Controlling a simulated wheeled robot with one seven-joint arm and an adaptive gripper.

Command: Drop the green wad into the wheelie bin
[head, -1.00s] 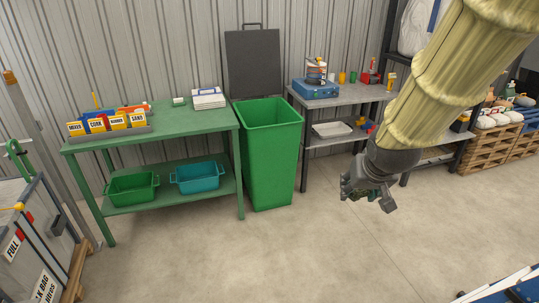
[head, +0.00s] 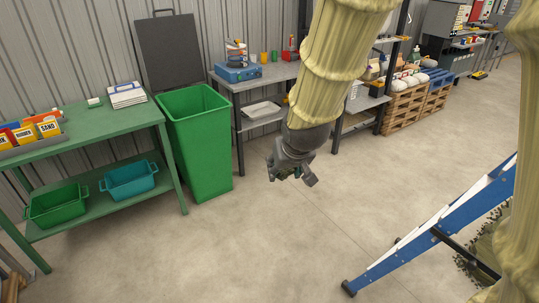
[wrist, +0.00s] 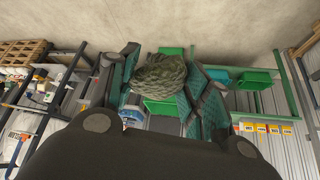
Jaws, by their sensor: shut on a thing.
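The green wad (wrist: 160,76) is a dull green, rough-textured lump between the two fingers in the wrist view. My gripper (head: 291,177) is shut on it. In the head view the gripper hangs over open floor, to the right of the wheelie bin, and the wad barely shows there. The wheelie bin (head: 202,150) is tall, bright green and upright, with its dark lid (head: 170,50) raised against the wall. Its mouth is open. In the wrist view green parts of the bin (wrist: 160,106) show behind the wad, which hides some of it.
A green table (head: 105,124) with seed boxes (head: 30,132) and lower tubs stands left of the bin. A grey shelf unit (head: 262,76) stands to its right. A blue stepladder (head: 430,230) leans in at lower right. The floor in front of the bin is clear.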

